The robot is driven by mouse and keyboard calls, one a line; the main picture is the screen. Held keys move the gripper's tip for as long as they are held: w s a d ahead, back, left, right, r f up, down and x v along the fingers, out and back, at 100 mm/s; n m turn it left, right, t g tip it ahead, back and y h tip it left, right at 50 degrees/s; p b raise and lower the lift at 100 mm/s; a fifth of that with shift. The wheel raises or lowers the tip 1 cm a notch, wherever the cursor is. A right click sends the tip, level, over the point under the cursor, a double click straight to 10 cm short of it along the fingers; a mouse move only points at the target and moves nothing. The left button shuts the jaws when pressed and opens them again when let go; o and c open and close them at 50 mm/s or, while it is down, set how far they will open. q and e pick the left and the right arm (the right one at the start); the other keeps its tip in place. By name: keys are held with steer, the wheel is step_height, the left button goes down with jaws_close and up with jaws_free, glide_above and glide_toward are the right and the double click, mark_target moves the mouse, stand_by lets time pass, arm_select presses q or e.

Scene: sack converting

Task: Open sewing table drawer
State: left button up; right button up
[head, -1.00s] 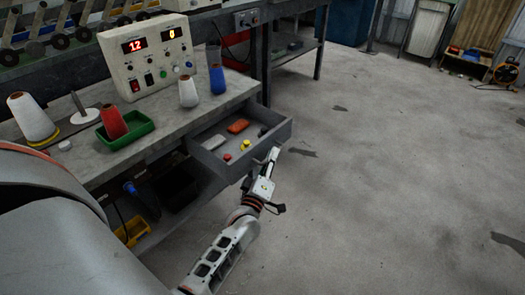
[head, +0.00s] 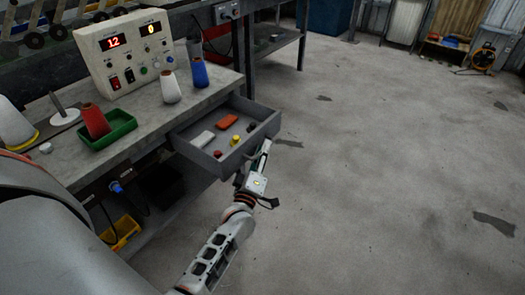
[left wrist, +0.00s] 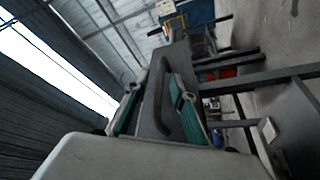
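The sewing table drawer (head: 218,164) is a grey tray standing pulled out from under the tabletop (head: 190,105). In it lie a white block, an orange block, and small yellow, red and dark pieces. My left gripper (head: 262,155) is at the drawer's front face, toward its right end. In the left wrist view the dark curved drawer handle (left wrist: 163,105) stands on the front panel. My two teal-padded fingers (left wrist: 155,100) are spread apart, with the handle between them, nearer the right finger. Whether a finger touches the handle is unclear. My right gripper is not in view.
On the tabletop are a control box (head: 125,55), thread cones, and a green tray (head: 107,133) with a red cone. A yellow bin (head: 122,232) sits below the table. The concrete floor (head: 370,180) to the right is clear.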

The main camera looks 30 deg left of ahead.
arm_select(q)
steer(key=shift+s, duration=0.1)
steer(key=v, duration=1.1)
steer(key=shift+s+d, duration=0.2)
steer(key=shift+s, duration=0.15)
